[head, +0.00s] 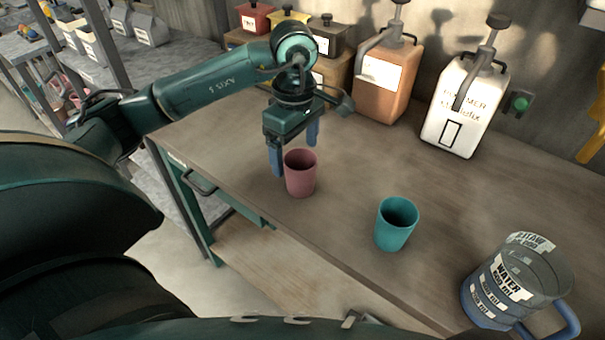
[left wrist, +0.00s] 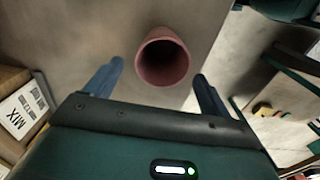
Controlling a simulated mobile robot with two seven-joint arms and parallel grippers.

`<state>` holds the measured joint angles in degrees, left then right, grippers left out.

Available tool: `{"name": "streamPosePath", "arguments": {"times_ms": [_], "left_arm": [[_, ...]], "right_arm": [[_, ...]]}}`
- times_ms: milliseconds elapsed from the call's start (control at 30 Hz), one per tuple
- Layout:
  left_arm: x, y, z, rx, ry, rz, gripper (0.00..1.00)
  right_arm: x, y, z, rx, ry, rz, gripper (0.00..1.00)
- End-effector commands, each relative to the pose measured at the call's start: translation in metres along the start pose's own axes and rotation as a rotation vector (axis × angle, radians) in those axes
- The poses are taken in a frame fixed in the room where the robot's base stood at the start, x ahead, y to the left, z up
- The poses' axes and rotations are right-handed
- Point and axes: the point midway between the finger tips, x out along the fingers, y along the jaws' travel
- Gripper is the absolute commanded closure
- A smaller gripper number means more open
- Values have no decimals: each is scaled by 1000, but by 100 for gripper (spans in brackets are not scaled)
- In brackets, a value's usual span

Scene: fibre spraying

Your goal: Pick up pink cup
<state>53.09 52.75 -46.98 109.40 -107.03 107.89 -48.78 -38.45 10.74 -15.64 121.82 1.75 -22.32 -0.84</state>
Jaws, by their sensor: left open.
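The pink cup (head: 301,174) stands upright on the workbench, near its front edge. My left gripper (head: 294,152) is open above and around the far side of the cup, fingers pointing down. One blue finger is left of the cup and the other is behind it to the right. In the left wrist view the cup (left wrist: 164,58) shows its open mouth, ahead of the gap between the two fingers (left wrist: 160,82). The cup is not gripped. My right gripper is not in view.
A teal cup (head: 397,223) stands right of the pink one. A water jug (head: 497,293) is at the front right. A white dispenser (head: 463,110), an orange dispenser (head: 386,85) and boxes (head: 334,72) line the back. The bench (head: 350,190) between is clear.

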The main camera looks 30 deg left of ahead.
Motion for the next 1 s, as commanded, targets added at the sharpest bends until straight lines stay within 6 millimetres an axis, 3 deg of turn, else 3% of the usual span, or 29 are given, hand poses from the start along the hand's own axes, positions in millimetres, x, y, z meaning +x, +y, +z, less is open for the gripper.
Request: {"name": "streamPosePath", "arguments": {"times_ms": [267, 567, 833, 1000], "left_arm": [[22, -1, 4, 1, -1, -3, 18], [63, -2, 11, -1, -2, -2, 18], [67, -1, 11, 0, -2, 1, 18], [66, -1, 11, 0, -2, 1, 31]], "right_arm": [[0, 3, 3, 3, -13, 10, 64], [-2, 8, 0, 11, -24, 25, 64], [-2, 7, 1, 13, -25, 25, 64], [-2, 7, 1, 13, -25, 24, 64]]}}
